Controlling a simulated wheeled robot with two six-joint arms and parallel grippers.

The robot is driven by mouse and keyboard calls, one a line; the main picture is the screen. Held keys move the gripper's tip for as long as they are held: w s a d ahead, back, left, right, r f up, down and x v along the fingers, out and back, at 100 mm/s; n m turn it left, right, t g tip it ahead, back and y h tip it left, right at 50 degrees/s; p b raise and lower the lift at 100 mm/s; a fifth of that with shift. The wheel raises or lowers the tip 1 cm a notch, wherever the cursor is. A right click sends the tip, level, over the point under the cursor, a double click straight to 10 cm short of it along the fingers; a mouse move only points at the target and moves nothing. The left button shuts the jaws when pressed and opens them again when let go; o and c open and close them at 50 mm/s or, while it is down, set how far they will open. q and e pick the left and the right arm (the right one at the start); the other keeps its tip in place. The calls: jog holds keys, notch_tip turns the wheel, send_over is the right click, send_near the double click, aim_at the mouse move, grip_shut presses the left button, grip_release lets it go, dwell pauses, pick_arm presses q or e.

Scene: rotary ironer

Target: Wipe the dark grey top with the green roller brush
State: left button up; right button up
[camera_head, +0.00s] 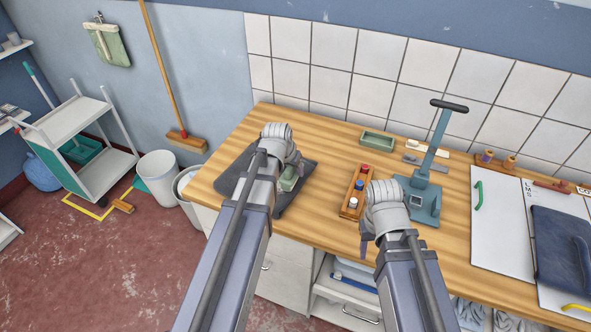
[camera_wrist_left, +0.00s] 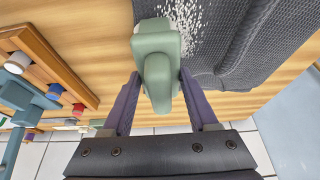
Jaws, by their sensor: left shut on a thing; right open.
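The dark grey top (camera_head: 236,172) lies on the wooden worktop, left of centre, partly hidden by my left arm. My left gripper (camera_head: 292,171) is over its right part, shut on the green roller brush (camera_head: 288,184). In the left wrist view the brush (camera_wrist_left: 157,62) sits between the purple fingers, held by its handle. There the ribbed grey top (camera_wrist_left: 240,55) fills the upper right, with a patch of white specks (camera_wrist_left: 186,20) beside the brush. Whether the brush touches the cloth I cannot tell. My right gripper (camera_head: 366,232) is open and empty over the worktop's front edge.
A wooden rack (camera_head: 347,208) with small bottles stands right of the grey top. Behind my right gripper is a blue-grey press (camera_head: 428,180) with an upright handle. A green tray (camera_head: 377,143) is at the back. White boards (camera_head: 500,215) and a navy folded item (camera_head: 562,245) are right.

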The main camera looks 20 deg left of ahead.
pick_arm(q)
jog(key=shift+w+a, duration=0.15)
jog(key=shift+a, duration=0.45)
jog(key=shift+w+a, duration=0.15)
jog(key=shift+a, duration=0.4)
jog(key=shift+w+a, duration=0.15)
jog(key=shift+a, duration=0.7)
jog(key=shift+w+a, duration=0.15)
jog(key=shift+a, duration=0.65)
jog(key=shift+s+a, duration=0.25)
jog(key=shift+s, duration=0.85)
jog(key=shift+d, duration=0.15)
jog(key=shift+s+d, duration=0.15)
jog(key=shift+d, duration=0.7)
jog(key=shift+s+d, duration=0.15)
jog(key=shift+d, duration=0.7)
